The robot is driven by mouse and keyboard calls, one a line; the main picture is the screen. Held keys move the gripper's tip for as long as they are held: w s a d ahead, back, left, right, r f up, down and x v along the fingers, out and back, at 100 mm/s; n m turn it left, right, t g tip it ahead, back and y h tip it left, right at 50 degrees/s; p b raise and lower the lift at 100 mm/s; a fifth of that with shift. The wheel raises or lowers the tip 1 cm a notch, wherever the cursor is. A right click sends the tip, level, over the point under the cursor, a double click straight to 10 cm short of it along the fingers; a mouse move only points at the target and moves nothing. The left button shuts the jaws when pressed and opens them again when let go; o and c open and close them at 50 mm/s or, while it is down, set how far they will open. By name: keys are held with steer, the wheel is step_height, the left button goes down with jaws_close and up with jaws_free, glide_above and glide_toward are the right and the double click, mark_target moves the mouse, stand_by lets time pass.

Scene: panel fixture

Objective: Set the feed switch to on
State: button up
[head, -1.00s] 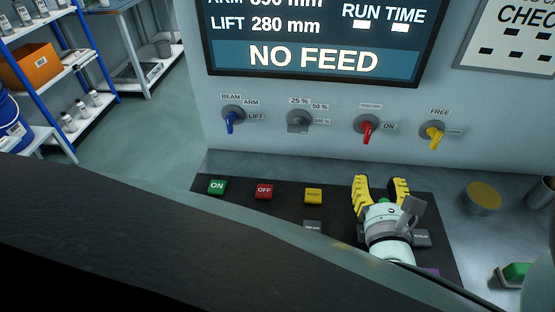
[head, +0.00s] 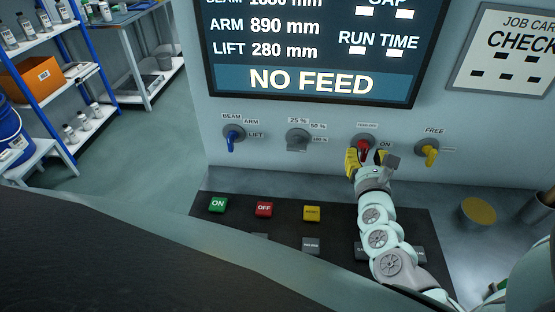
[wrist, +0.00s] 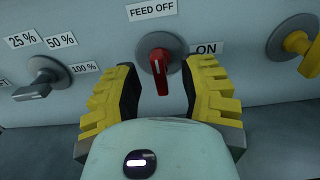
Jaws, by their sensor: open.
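The feed switch is a red lever knob (wrist: 160,72) on a round grey base, set in the upright panel. In the wrist view its lever hangs down and slightly right, with a FEED OFF label (wrist: 152,10) above and an ON label (wrist: 206,49) to the right. In the head view the red knob (head: 363,146) is partly covered by my gripper (head: 366,157). My gripper's yellow fingers (wrist: 163,92) are open, one on each side of the red lever. The lever stands between them with a gap on both sides. The display (head: 310,82) reads NO FEED.
A grey percentage knob (head: 297,139) and a blue knob (head: 233,136) sit to the left. A yellow knob (head: 427,150) sits to the right. Green (head: 218,205), red (head: 264,209) and yellow (head: 312,213) buttons are on the dark console below.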

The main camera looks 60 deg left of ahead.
steer(key=shift+x, duration=0.9)
steer(key=shift+o, duration=0.2)
steer(key=shift+s, duration=0.1)
jaws_close()
